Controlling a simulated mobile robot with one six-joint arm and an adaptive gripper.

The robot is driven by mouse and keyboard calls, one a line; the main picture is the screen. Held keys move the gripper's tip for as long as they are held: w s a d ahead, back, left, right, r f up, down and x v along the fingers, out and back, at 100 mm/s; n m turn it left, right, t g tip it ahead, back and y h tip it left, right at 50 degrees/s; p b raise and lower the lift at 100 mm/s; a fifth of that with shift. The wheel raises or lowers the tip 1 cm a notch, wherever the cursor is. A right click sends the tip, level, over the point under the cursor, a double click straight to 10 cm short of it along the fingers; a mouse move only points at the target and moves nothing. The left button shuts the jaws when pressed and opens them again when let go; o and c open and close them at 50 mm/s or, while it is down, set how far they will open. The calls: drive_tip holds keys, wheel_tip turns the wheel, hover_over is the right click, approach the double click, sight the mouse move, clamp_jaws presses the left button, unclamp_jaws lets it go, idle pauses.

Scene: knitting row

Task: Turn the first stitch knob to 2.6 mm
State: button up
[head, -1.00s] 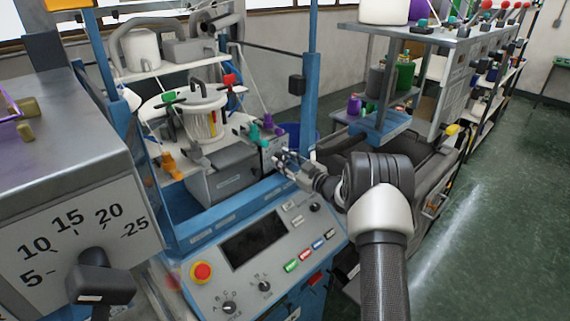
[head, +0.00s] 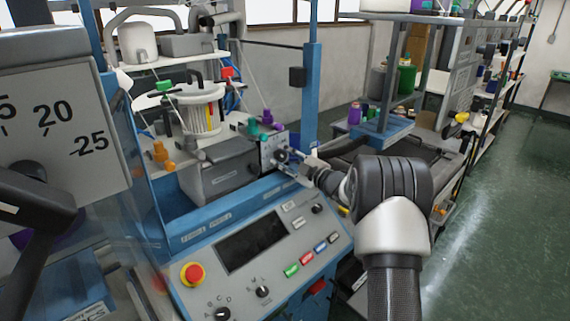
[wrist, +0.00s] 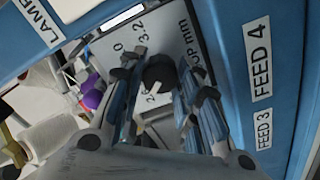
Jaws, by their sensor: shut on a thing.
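The stitch knob (wrist: 160,71) is a small black knob on a pale grey scale plate (wrist: 185,35). In the wrist view the plate's print reads "3.2" and "mm"; other marks are partly covered. My gripper (wrist: 161,88) is shut on the knob, one finger on each side of it. In the head view my gripper (head: 287,158) reaches the plate (head: 268,146) on the end of a grey box behind the control panel. The knob is small there and partly hidden by the fingers. Its exact pointer setting cannot be read.
Blue panels labelled FEED 4 (wrist: 260,63) and FEED 3 lie close to the right in the wrist view. In the head view, a control panel (head: 225,284) with a red button (head: 193,273) lies below. A blue post (head: 311,95) stands just behind my gripper.

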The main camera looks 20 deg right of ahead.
idle(0.4)
drive_tip(key=o, duration=1.1)
drive_tip(key=shift+c, duration=0.2)
drive_tip(key=v, duration=1.2)
drive_tip(key=shift+d, duration=0.1)
